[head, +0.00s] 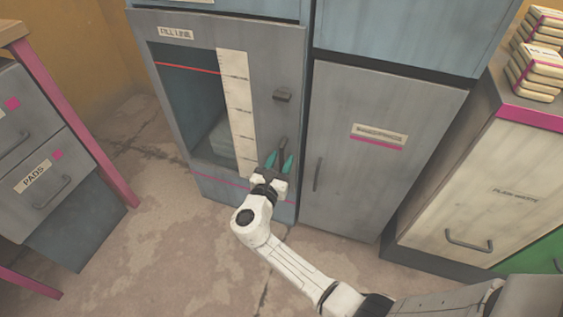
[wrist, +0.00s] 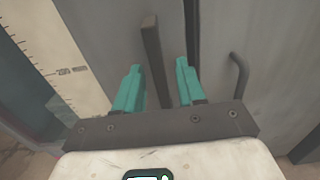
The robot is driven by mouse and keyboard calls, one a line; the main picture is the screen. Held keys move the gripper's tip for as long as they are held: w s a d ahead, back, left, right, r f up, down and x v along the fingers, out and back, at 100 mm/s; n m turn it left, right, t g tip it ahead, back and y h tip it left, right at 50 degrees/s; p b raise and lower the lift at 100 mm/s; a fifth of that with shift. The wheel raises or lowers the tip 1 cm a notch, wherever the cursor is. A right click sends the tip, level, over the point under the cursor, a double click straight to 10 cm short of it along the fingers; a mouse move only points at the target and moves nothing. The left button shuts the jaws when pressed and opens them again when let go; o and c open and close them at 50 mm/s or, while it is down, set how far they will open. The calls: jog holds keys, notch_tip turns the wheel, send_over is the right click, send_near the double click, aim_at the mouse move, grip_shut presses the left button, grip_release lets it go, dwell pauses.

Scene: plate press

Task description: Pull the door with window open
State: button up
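The grey door with a window (head: 265,62) stands at the left of the cabinet row and looks shut. Its window (head: 200,100) shows a pale scale strip, a red line and pale stacked things inside. A dark upright handle bar (wrist: 152,50) is on the door's right side. My gripper (head: 279,160) is in front of the door's lower right part. In the wrist view its two teal fingers (wrist: 157,80) are apart, with the bar between them. I cannot tell whether either finger touches the bar; its lower end is hidden behind the gripper.
A drawer unit (head: 40,140) with a pink edge stands left. Open floor (head: 160,220) lies before the window door.

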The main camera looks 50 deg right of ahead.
jog(key=shift+w+d, duration=0.15)
jog(key=shift+d, duration=0.25)
grip_shut()
dwell(0.4)
